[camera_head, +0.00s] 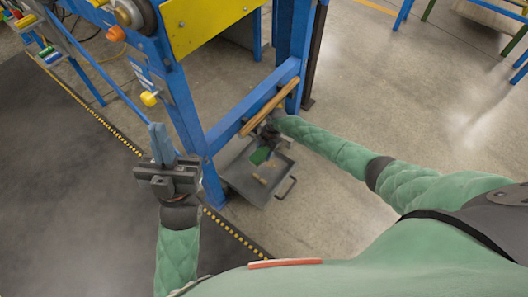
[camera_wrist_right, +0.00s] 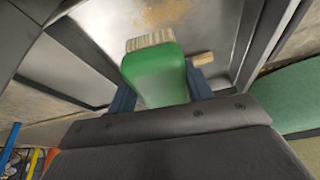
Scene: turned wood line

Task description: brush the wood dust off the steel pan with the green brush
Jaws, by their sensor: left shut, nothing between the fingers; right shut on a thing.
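The green brush (camera_head: 260,155) is held in my right gripper (camera_head: 268,140), over the steel pan (camera_head: 247,188). In the right wrist view the brush (camera_wrist_right: 157,75) sits between the fingers of my right gripper (camera_wrist_right: 160,90), with its pale bristles toward the pan (camera_wrist_right: 235,20). Whether the bristles touch the pan I cannot tell. Tan wood dust (camera_wrist_right: 162,13) lies on the pan floor beyond the bristles. My left gripper (camera_head: 162,145) is shut and empty, raised at the left, apart from the pan.
A small wood piece (camera_head: 259,179) lies in the pan; it also shows in the right wrist view (camera_wrist_right: 202,58). The blue machine frame (camera_head: 240,105) stands close behind the pan, with a turned wooden bar (camera_head: 268,107) along its rail. Open concrete floor lies to the right.

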